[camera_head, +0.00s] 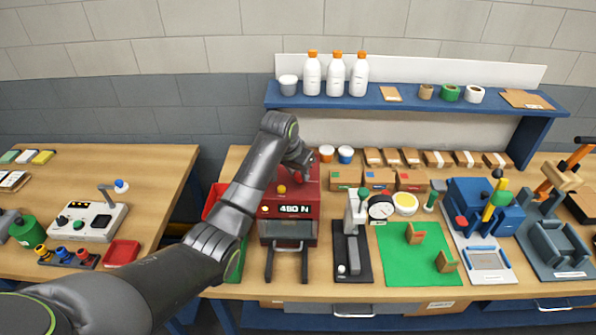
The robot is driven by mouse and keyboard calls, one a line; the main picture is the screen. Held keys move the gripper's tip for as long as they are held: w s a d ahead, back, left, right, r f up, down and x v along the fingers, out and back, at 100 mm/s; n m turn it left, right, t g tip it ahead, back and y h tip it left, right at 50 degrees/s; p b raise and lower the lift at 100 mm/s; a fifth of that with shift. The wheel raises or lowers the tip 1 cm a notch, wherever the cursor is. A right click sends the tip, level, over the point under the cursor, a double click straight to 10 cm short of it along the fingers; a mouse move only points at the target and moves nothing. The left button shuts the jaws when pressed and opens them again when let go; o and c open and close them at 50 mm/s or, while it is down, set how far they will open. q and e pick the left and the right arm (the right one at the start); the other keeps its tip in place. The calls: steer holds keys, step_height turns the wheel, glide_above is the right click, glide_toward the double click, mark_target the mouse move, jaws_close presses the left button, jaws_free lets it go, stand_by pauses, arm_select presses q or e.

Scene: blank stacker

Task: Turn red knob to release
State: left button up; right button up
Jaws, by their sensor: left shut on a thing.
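A red machine (306,207) with a lit display reading about 480 N stands on the middle bench, with an open frame below it and two dark legs toward the front. My left arm reaches in from the lower left and bends down over the machine's top. My left gripper (299,172) is at the top of the machine, shut on what appears to be the red knob. The fingers and arm largely hide the knob, so its turn angle cannot be told. A small yellow-orange button (282,189) shows beside the gripper. My right gripper is out of view.
A grey press with a dial (381,208) stands close on the right, beside a green mat (420,257). Small boxes (378,178) line the back. A blue shelf (420,101) with white bottles (335,75) overhangs behind. A red bin (214,199) sits left, partly behind my arm.

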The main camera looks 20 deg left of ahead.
arm_select(q)
steer(key=m, duration=0.1)
steer(key=m+h, duration=0.1)
steer(key=m, duration=0.1)
steer(key=m+g, duration=0.1)
steer(key=m, duration=0.1)
steer(key=shift+w+a+h, duration=0.15)
steer(key=shift+a+h, duration=0.1)
steer(key=shift+h, duration=0.15)
steer(key=shift+m+h+b, duration=0.3)
steer(key=shift+m, duration=0.8)
steer(key=shift+w+f+m+g+b, duration=0.1)
steer(key=shift+m+g+b, duration=0.4)
steer(key=shift+m, duration=0.4)
steer(key=m+b, duration=0.1)
steer(key=m+g+b, duration=0.1)
steer(key=m, duration=0.1)
steer(key=shift+w+a+f+m+h+b, duration=0.1)
steer(key=shift+w+m+h+b, duration=0.05)
steer(key=shift+m+h+b, duration=0.2)
steer(key=shift+w+m+g+b, duration=0.15)
steer(key=shift+m+g+b, duration=0.85)
steer(key=shift+m+b, duration=1.05)
steer(key=o, duration=1)
steer(key=shift+c, duration=0.2)
